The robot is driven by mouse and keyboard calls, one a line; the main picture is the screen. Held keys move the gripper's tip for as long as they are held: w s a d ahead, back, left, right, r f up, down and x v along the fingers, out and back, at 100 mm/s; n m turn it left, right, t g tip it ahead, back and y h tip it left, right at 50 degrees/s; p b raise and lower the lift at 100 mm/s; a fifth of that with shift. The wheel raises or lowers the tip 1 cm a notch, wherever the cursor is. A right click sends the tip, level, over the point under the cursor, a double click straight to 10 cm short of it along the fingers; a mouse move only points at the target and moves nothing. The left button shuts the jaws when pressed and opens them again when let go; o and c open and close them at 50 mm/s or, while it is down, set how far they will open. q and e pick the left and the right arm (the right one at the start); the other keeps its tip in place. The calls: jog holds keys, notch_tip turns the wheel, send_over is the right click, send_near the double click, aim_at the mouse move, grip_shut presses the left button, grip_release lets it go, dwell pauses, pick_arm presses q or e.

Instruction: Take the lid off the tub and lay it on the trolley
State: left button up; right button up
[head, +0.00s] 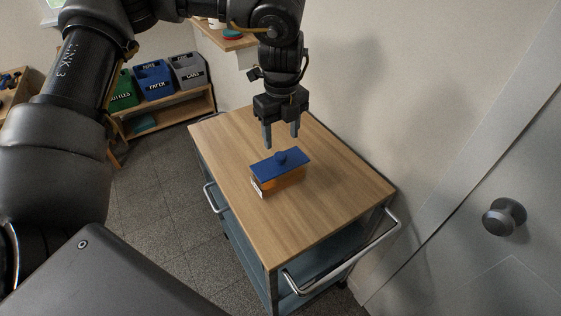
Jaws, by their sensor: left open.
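The tub (284,184) stands on the wooden top of the trolley (330,205); its visible side looks orange with a white patch at the left. The blue rectangular lid (265,168) with a round knob on top lies on the tub. My left gripper (281,140) is open and empty, fingers pointing down, above and just behind the lid's knob in the picture. It looks apart from the lid. My right gripper is not in the head view.
The trolley top around the tub is bare, with most room in front and to the right. A metal handle (345,257) runs along its near edge. Green, blue and grey bins (153,80) stand on a low shelf at back left. A door with a dark knob (503,217) is at right.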

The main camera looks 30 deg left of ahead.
aim_at(280, 155)
pick_arm(q)
jog(key=shift+f, duration=0.65)
jog(key=f, duration=0.1)
jog(key=f+p, duration=0.1)
jog(key=f, duration=0.2)
jog(key=shift+w+a+f+p, duration=0.15)
jog(key=shift+a+f+p, duration=0.15)
jog(key=shift+f+p, duration=0.05)
jog(key=shift+f, duration=0.25)
jog(key=shift+d, duration=0.1)
jog(key=c, duration=1.1)
jog(key=shift+r, duration=0.1)
